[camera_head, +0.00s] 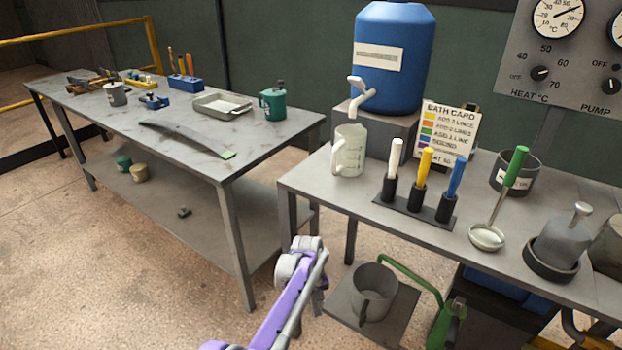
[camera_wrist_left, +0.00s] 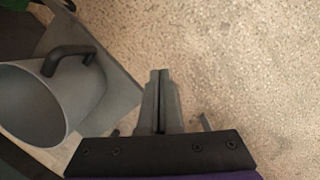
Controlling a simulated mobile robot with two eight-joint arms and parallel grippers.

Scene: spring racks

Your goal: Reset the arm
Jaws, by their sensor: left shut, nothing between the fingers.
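My left arm comes in at the bottom of the head view, purple and grey. Its gripper (camera_head: 318,302) hangs low over the floor, in front of the gap between the two tables. In the left wrist view the two fingers of the left gripper (camera_wrist_left: 161,75) lie together, shut with nothing between them, over bare speckled floor. A grey mug-like pot (camera_wrist_left: 75,100) with a dark handle is to the left of the fingers and apart from them. My right gripper does not show in either view.
The pot (camera_head: 374,290) stands on a low grey plate beside a green-handled tool (camera_head: 440,315). The right table (camera_head: 330,190) carries a measuring jug (camera_head: 348,152), a blue tank (camera_head: 393,60) and a ladle (camera_head: 487,237). The left table (camera_head: 250,150) holds a tray (camera_head: 222,105). Floor at lower left is clear.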

